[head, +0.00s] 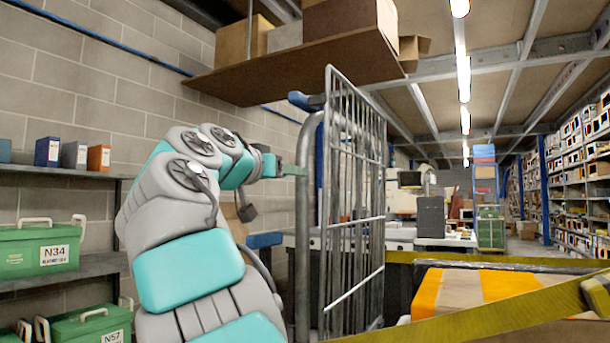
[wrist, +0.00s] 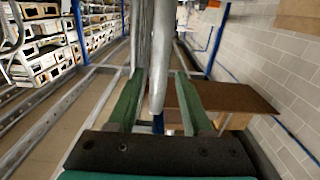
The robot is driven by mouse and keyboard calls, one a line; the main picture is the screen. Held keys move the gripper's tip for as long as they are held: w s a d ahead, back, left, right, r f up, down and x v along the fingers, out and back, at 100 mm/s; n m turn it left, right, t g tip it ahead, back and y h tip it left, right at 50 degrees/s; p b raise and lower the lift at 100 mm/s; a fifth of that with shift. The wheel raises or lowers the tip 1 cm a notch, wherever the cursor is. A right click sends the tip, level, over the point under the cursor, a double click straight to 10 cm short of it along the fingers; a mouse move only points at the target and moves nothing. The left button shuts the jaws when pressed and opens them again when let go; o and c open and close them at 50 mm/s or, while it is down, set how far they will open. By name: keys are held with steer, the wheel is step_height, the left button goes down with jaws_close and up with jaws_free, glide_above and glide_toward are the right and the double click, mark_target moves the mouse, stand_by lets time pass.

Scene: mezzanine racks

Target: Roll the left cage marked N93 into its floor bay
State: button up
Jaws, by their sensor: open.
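A grey metal roll cage (head: 350,215) with an upright barred side stands just right of my arm in the head view. No N93 mark is readable on it. My gripper (head: 298,171) is at the cage's near upright tube, about halfway up. In the wrist view its two green fingers (wrist: 159,76) are apart, with grey tubes (wrist: 157,50) running between them. The fingers do not look closed on the tube; whether either one touches it I cannot tell. No floor bay marking can be made out, and my arm hides part of the area behind it.
Shelves at left hold green crates (head: 40,248) marked N34 and N57. A brown board (head: 290,72) with boxes overhangs the cage. A yellow band (head: 480,312) and an orange-striped box (head: 475,292) fill the lower right. Racks (head: 580,160) line the far right.

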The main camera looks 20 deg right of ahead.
steer(key=p+x, duration=0.1)
steer(key=x, duration=0.5)
steer(key=shift+w+d, duration=0.1)
jaws_close()
stand_by(1.2)
